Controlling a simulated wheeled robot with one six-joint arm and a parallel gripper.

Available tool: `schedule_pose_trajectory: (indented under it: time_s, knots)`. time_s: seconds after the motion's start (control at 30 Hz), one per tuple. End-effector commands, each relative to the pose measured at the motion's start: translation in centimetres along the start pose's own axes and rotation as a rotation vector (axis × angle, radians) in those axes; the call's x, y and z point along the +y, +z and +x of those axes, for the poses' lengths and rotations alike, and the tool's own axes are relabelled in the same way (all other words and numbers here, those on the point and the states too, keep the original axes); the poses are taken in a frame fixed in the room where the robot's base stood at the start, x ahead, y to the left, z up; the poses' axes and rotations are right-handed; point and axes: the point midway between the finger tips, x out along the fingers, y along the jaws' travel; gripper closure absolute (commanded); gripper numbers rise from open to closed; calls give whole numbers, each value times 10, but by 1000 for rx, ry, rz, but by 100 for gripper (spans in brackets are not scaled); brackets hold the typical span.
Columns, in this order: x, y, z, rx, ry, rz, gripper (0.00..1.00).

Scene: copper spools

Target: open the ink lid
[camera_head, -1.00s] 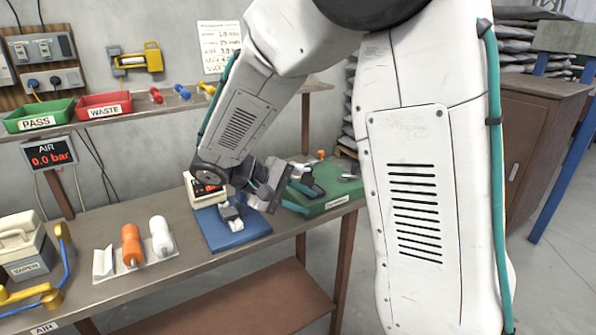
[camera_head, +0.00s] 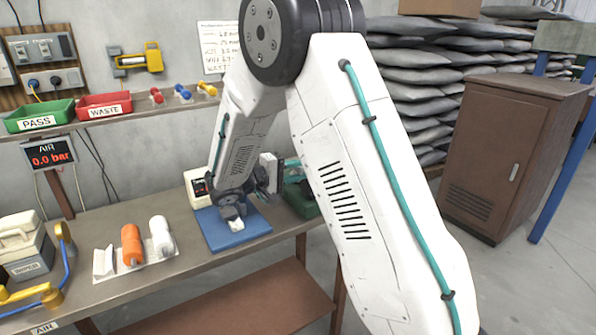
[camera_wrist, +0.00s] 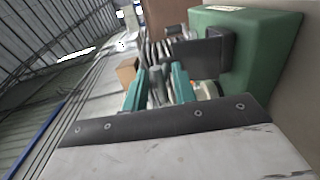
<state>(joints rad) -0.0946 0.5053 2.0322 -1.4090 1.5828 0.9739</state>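I cannot make out an ink lid for certain in either view. On the bench, a blue pad (camera_head: 250,232) carries a small grey and white piece (camera_head: 236,225), and my wrist hangs over its back edge. My gripper (camera_wrist: 159,92) shows two teal fingers, apart, in the wrist view, with grey shapes seen in the gap. A dark grey block (camera_wrist: 200,58) stands just past the fingers, against a large green body (camera_wrist: 255,45). In the head view the green base (camera_head: 304,203) is mostly hidden behind my arm.
A white device (camera_head: 195,188) stands behind the blue pad. A pale box (camera_head: 25,250) is further left. Green (camera_head: 38,116) and red (camera_head: 104,106) trays sit on the shelf.

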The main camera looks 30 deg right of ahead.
Motion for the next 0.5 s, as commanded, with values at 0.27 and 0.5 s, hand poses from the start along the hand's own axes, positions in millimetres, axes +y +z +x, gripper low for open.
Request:
schedule_pose_trajectory:
  time_s: [0.27, 0.5]
  knots:
    - [0, 0, 2, 0, -1, 0, 73]
    - [1, 0, 2, 0, 1, 1, 100]
